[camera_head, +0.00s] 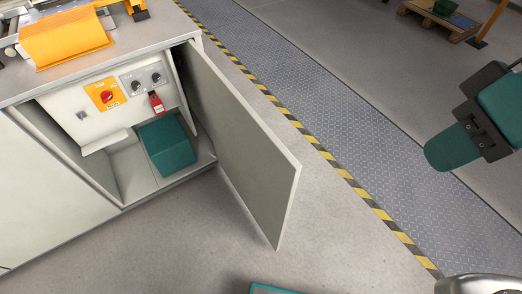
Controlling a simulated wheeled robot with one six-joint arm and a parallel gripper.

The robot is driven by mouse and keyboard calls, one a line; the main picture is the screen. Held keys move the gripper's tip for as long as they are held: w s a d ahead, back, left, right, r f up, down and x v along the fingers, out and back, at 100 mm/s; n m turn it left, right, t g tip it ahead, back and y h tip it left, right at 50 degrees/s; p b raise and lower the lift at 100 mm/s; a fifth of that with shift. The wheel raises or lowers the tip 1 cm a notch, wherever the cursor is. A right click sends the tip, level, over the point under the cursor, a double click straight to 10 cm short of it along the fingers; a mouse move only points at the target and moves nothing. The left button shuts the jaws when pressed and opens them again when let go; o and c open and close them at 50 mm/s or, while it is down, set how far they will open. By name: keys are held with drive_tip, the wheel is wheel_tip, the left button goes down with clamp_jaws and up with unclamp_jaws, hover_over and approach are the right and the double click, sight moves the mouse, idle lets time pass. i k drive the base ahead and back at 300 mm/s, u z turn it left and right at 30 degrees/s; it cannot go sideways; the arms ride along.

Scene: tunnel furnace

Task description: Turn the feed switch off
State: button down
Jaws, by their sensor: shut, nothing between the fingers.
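An open cabinet (60,168) at the left has a pale panel (68,104) inside it. On the panel is a red rotary switch (107,97) on an orange plate. To its right, a grey plate carries two dark knobs (136,87) side by side. A red padlock-like tag (156,103) hangs below the right knob. No label is readable, so I cannot tell which control is the feed switch or its setting.
The cabinet door (245,145) stands wide open, jutting toward the front right of the opening. A teal box-like object (167,145) sits inside on the cabinet floor. An orange block (66,38) is on the cabinet top. Floor right of the door is clear, crossed by yellow-black striped tape (318,148).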

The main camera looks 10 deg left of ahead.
sight(135, 84)
drive_tip(key=z, duration=1.1)
drive_tip(key=i, duration=2.15)
drive_tip(key=u, duration=3.6)
